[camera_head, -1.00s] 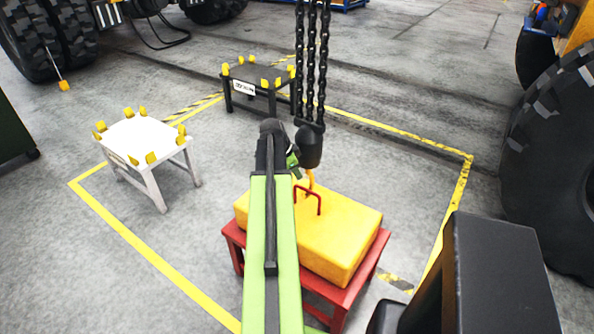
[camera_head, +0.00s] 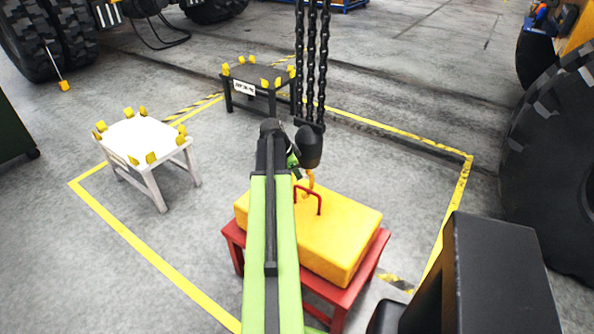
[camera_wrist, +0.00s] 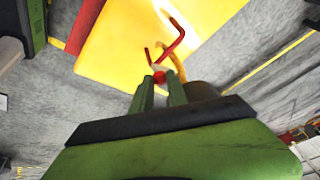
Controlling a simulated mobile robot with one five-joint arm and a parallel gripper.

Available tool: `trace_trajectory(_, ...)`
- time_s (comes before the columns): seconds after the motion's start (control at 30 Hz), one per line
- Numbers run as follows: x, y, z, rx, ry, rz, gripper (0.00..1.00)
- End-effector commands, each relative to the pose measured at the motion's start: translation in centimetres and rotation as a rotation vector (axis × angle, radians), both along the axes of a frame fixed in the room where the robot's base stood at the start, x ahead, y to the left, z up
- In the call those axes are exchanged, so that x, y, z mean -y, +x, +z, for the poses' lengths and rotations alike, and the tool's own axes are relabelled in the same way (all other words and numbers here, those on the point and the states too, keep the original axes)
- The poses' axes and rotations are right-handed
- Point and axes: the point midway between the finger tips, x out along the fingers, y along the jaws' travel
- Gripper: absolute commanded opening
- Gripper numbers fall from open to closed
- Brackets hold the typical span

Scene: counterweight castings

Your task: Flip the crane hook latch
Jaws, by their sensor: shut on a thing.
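The orange crane hook (camera_head: 310,180) hangs under a black hook block (camera_head: 309,148) on dark chains. It also shows in the wrist view (camera_wrist: 178,64), just beyond my fingertips. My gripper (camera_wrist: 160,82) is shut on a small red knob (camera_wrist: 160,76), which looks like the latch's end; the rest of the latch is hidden. A red lifting handle (camera_head: 308,192) stands on the yellow casting (camera_head: 338,235). The hook's tip is at the handle, but I cannot tell whether it passes under the bar. In the head view my arm mostly hides my gripper.
The casting rests on a red stand (camera_head: 350,296). A white stand (camera_head: 148,140) with yellow corner stops is at left, and a dark stand (camera_head: 262,84) is behind. Yellow floor lines (camera_head: 140,250) surround them. A large tyre (camera_head: 555,170) is at right.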

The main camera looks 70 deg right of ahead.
Motion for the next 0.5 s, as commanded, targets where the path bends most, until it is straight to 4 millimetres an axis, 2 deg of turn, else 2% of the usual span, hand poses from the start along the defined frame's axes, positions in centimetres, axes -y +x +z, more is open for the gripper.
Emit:
trace_trajectory(0.1,0.0,0.0,0.0,0.000,0.000,0.000,0.00)
trace_trajectory(0.13,1.0,0.0,0.0,0.001,0.000,-0.002,0.00)
trace_trajectory(0.3,0.0,0.1,0.0,-0.001,-0.001,0.001,0.00)
trace_trajectory(0.5,-0.1,0.0,-0.1,-0.002,-0.007,0.000,0.00)
